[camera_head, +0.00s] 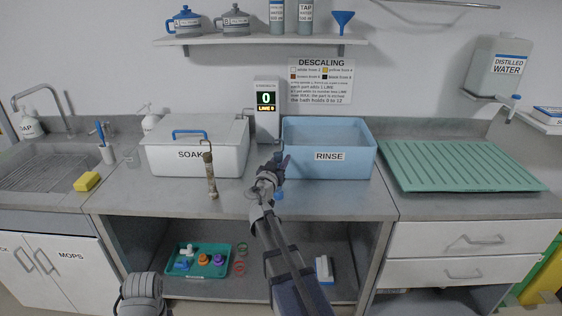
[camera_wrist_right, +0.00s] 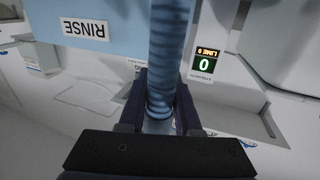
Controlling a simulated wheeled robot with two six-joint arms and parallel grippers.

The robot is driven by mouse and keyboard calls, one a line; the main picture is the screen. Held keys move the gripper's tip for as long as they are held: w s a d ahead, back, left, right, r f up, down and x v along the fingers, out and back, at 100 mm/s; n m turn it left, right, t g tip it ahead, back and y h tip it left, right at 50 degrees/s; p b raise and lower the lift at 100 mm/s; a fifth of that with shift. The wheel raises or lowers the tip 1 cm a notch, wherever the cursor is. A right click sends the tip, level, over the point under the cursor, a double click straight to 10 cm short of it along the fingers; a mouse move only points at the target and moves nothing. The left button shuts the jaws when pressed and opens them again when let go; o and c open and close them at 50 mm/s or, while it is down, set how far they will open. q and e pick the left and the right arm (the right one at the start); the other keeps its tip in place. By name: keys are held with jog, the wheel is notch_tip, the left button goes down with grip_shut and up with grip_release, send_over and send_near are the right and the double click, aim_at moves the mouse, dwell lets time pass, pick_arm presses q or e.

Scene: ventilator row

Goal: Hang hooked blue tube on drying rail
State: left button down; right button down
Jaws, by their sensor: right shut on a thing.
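My right gripper (camera_head: 271,174) is in front of the rinse tub, above the counter's front part. It is shut on the blue tube (camera_wrist_right: 170,55), which is ridged and fills the middle of the right wrist view between the fingers. A metal rail (camera_head: 445,4), likely the drying rail, runs along the wall at the top right. My left gripper is not in view; only a rounded part of my left arm shows at the bottom.
The blue rinse tub (camera_head: 360,160) is behind my gripper, with the lidded soak tub (camera_head: 165,160) to its left. A brown, crusty hooked tube (camera_head: 211,178) stands before the soak tub. A green ribbed drainer (camera_head: 460,165) lies right. A distilled-water container (camera_head: 497,68) sits below the rail.

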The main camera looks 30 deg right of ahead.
jog(key=c, duration=0.6)
grip_release()
jog(key=v, duration=0.7)
jog(key=shift+a, duration=0.55)
jog(key=shift+f, duration=0.1)
